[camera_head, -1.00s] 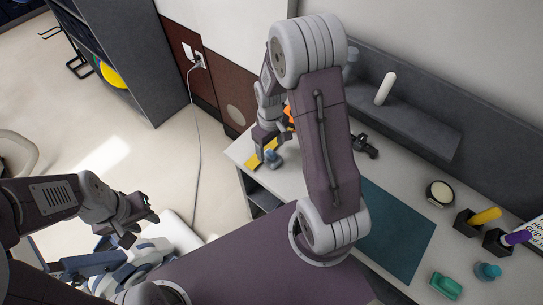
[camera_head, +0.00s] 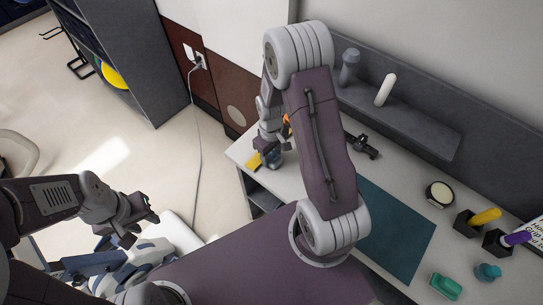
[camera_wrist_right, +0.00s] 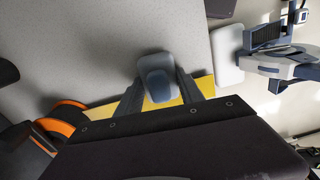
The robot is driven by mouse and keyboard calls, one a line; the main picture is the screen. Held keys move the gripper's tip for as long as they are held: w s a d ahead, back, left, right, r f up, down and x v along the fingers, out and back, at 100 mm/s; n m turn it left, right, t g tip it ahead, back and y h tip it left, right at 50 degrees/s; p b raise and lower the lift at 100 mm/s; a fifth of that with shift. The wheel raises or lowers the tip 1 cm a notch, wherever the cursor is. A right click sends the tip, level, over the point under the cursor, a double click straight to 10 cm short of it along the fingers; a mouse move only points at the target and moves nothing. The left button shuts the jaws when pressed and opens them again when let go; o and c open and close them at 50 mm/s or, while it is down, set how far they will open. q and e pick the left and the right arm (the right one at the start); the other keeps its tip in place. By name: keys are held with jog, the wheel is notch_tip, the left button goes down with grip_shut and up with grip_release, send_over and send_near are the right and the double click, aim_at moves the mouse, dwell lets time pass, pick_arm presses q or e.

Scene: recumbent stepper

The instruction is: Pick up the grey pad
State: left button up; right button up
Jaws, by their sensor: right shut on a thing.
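The grey pad (camera_wrist_right: 157,68), with a darker blue-grey knob, is at the left end of the counter. In the right wrist view it sits between the two fingers of my right gripper (camera_wrist_right: 157,92), which is shut on it. In the head view the pad (camera_head: 275,160) shows just below my right gripper (camera_head: 268,150), partly covered by it. I cannot tell whether the pad touches the counter. My left gripper (camera_head: 138,226) is open and empty, away from the counter at the left.
A yellow flat piece (camera_head: 253,162) lies beside the pad at the counter edge. An orange-and-black thing (camera_wrist_right: 62,120) is close to my right gripper. A teal mat (camera_head: 398,235), a round tin (camera_head: 439,193) and pen holders (camera_head: 466,222) are further right. A grey shelf (camera_head: 420,120) runs along the back.

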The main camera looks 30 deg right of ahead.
aim_at(272, 155)
jog(key=r, duration=0.2)
jog(key=s+r, duration=0.1)
jog(key=r, duration=0.1)
jog(key=shift+a+r, duration=0.1)
jog(key=shift+r, duration=0.2)
jog(key=s+a+r+b, duration=0.1)
jog(key=s+a+r, duration=0.1)
jog(key=s+r, duration=0.4)
jog(key=s, duration=0.4)
jog(key=shift+s+a+r, duration=0.15)
jog(key=shift+s, duration=0.05)
